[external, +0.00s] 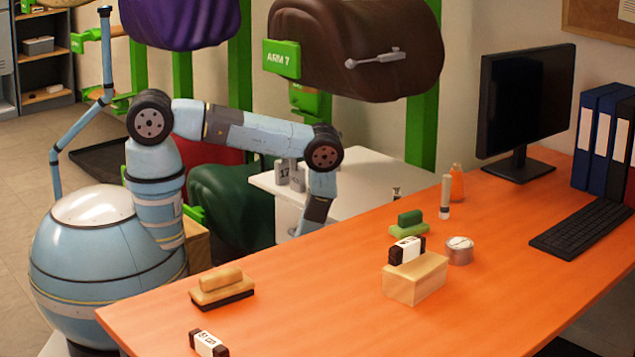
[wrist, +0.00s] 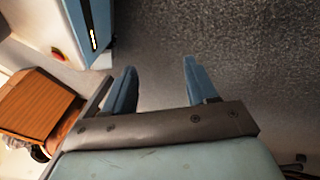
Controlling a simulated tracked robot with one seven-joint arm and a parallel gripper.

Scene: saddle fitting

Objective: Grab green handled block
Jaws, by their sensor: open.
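The green handled block (external: 407,224) is a flat light green base with a darker green grip on top. It rests on the orange table near its back edge, right of my gripper. My gripper (wrist: 160,68) is open, with two blue fingers apart and nothing between them in the wrist view. In the external view my forearm bends down behind the table's back edge, and the fingertips are hidden or unclear there. The block is not in the wrist view.
On the orange table (external: 330,295) are a wooden handled block (external: 222,284), a wooden holder (external: 415,279) with an eraser-like piece, a round tin (external: 459,251), a pale cylinder (external: 445,196), an orange bottle (external: 457,183), a keyboard (external: 582,224) and a monitor (external: 525,100). A white surface (external: 375,185) lies behind.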

